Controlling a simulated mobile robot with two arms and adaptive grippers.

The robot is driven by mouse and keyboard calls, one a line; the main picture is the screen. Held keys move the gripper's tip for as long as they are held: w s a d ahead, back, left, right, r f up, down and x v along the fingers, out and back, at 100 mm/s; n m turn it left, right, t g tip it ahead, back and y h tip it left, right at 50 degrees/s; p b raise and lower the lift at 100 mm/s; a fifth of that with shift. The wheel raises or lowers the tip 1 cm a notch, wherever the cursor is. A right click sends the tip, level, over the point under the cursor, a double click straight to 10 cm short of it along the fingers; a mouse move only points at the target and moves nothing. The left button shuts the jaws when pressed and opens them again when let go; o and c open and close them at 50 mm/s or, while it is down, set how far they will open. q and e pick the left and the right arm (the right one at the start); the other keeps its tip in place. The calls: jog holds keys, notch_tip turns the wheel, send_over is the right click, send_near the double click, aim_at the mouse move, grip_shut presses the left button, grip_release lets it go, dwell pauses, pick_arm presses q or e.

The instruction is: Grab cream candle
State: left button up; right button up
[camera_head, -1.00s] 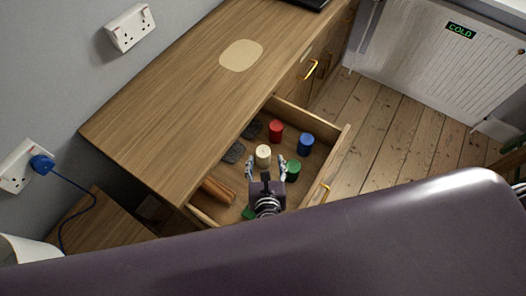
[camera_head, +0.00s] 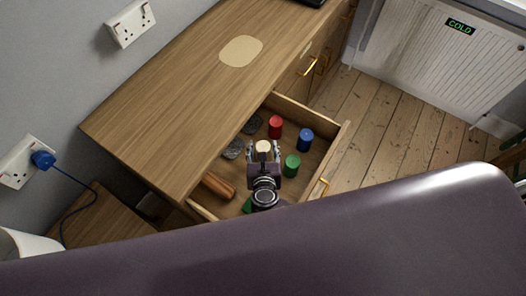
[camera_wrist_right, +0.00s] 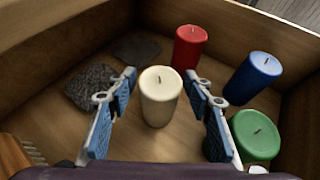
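The cream candle (camera_head: 263,147) stands upright in the open drawer (camera_head: 334,148). My right gripper (camera_head: 264,152) reaches down into the drawer, with its fingers on either side of the candle. In the right wrist view the cream candle (camera_wrist_right: 160,97) stands between the tips of the open blue-padded fingers (camera_wrist_right: 160,84), with a gap on each side. My left gripper is in neither view.
In the drawer, a red candle (camera_wrist_right: 190,47), a blue candle (camera_wrist_right: 252,77) and a green candle (camera_wrist_right: 255,135) stand right of the cream one. Dark stones (camera_wrist_right: 92,87) lie to the left. A brown cylindrical thing (camera_head: 218,186) lies near the drawer's front left.

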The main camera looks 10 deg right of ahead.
jog(key=c, duration=1)
